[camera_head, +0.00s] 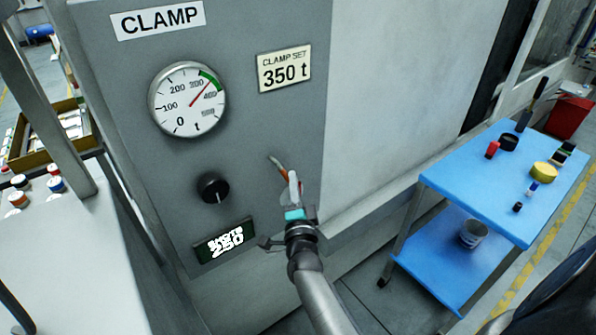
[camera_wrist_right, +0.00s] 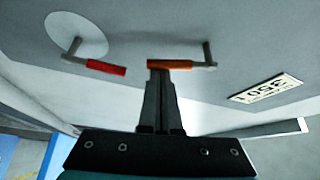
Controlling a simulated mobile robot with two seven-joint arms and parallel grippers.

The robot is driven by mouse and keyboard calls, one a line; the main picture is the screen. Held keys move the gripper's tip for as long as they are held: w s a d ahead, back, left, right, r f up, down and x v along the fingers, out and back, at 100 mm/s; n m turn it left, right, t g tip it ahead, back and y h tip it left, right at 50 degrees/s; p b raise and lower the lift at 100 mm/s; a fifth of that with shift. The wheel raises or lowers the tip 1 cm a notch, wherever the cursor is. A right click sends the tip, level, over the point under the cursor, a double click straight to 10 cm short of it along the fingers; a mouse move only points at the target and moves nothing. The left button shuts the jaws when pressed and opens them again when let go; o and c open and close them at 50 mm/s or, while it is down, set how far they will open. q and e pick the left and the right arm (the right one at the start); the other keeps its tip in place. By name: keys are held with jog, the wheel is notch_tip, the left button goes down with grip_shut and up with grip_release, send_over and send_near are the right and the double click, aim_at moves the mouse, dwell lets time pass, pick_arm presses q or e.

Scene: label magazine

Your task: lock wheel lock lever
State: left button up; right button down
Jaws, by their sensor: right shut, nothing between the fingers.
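Two small levers show in the right wrist view on a grey panel. One has an orange handle (camera_wrist_right: 172,64) and a dark pivot post at its right end. The other has a red handle (camera_wrist_right: 106,67) and a pivot on a pale round disc (camera_wrist_right: 77,34). I cannot tell which is the wheel lock lever. In the head view the right gripper (camera_head: 293,178) partly hides that area. My left gripper is not in view.
A blue cart (camera_head: 455,180) with small items stands at the right. A white table (camera_head: 75,255) is at the left.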

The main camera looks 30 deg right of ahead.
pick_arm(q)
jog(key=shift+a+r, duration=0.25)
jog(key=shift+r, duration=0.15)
pick_arm(e)
jog(key=shift+a+f+m+g, duration=0.3)
jog(key=shift+a+m, duration=0.2)
jog(key=shift+a, duration=0.3)
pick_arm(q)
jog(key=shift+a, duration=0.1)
pick_arm(e)
jog(key=shift+a, duration=0.25)
